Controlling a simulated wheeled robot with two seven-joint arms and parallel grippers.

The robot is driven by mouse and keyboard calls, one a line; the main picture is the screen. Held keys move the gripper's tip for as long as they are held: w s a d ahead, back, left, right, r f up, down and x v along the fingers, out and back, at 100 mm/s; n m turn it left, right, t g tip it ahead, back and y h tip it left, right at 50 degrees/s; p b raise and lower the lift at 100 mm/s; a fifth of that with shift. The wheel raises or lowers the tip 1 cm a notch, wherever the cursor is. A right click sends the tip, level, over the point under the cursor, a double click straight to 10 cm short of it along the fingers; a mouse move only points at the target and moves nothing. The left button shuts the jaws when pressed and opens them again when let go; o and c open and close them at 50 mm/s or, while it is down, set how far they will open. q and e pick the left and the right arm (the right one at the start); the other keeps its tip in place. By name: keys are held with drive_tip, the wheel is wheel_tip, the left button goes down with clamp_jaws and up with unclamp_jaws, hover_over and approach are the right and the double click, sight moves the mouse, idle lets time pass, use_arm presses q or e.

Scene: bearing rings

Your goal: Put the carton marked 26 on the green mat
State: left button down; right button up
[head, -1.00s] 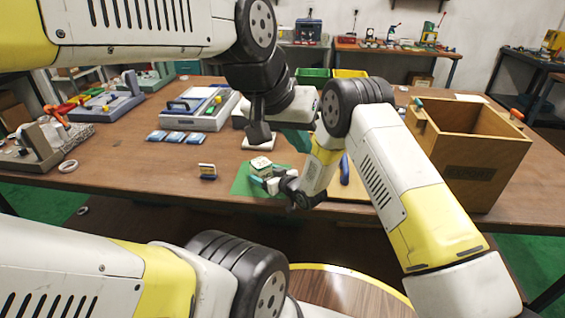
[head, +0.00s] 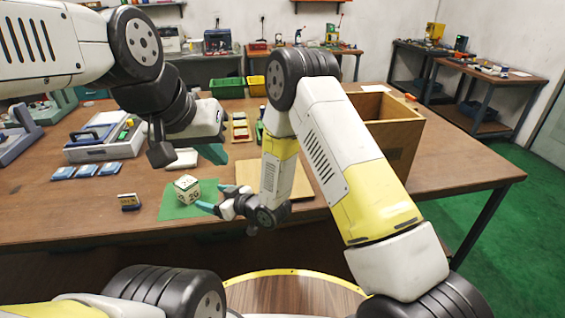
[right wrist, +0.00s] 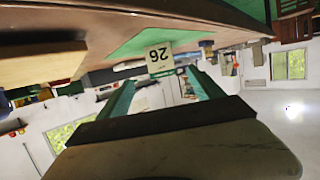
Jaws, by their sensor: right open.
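The white carton marked 26 (head: 187,188) sits upright on the green mat (head: 172,208) near the table's front edge. In the right wrist view the carton (right wrist: 158,58) appears upside down, on the green mat (right wrist: 135,45), beyond the fingertips. My right gripper (head: 214,197) is open just to the right of the carton, its teal fingers pointing at it. Nothing shows between those fingers in the right wrist view (right wrist: 163,90). My left gripper (head: 213,153) hangs above the table behind the mat; only part of its teal fingers shows, so its opening is unclear.
A small dark-and-yellow block (head: 129,201) stands left of the mat. Several blue-and-white packs (head: 86,171) lie further left. A tan board (head: 310,187) lies right of my right gripper, before a tall open wooden box (head: 395,135). Green (head: 228,88) and yellow bins (head: 256,86) stand behind.

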drive_tip(key=w+d+r+m+t+h, duration=0.1)
drive_tip(key=w+d+r+m+h, duration=0.1)
drive_tip(key=w+d+r+h, duration=0.55)
drive_tip(key=s+d+r+m, duration=0.2)
drive_tip(key=d+r, duration=0.5)
drive_tip(key=d, duration=0.2)
drive_tip(key=s+d+r+m, duration=0.2)
drive_tip(key=d+r, duration=0.6)
drive_tip(key=s+d+r+m+h, duration=0.2)
drive_tip(key=s+d+r, duration=0.3)
drive_tip(key=s+d, duration=0.4)
drive_tip(key=s+d+r+m+g, duration=0.1)
drive_tip(key=s+d, duration=0.1)
drive_tip(key=s, duration=0.6)
drive_tip(key=s+d+r+m+g, duration=0.1)
drive_tip(key=s+d+m, duration=0.1)
drive_tip(key=s, duration=0.5)
drive_tip(key=shift+s+d+r+g+h, duration=0.15)
drive_tip(key=shift+s+d+g+h, duration=0.2)
drive_tip(key=shift+d, duration=0.5)
drive_tip(key=shift+a, duration=0.1)
